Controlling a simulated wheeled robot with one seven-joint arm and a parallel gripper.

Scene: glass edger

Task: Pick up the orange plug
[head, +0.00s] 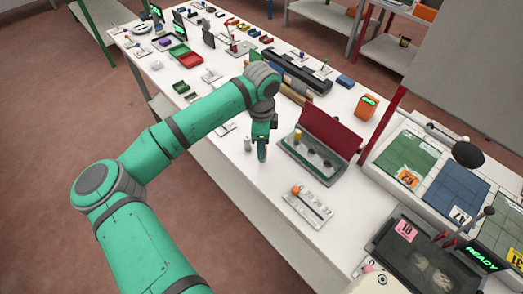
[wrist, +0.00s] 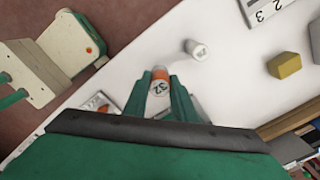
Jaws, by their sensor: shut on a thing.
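The orange plug (wrist: 160,75) is a small cylinder with an orange band and a pale face marked 32. It sits between the fingers of my gripper (wrist: 160,90) in the wrist view. My gripper (head: 262,150) is shut on it and points down over the white bench in the head view. A bit of orange shows at the fingertips there. I cannot tell whether the plug touches the bench. A white plug (wrist: 196,49) stands apart, close by on the bench; it also shows in the head view (head: 247,145).
A grey case with an open red lid (head: 331,131) stands to the right on the bench (head: 225,172). A white plate with an orange-knobbed lever (head: 308,205) lies in front of it. A yellow block (wrist: 284,65) shows in the wrist view. The front-left bench strip is clear.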

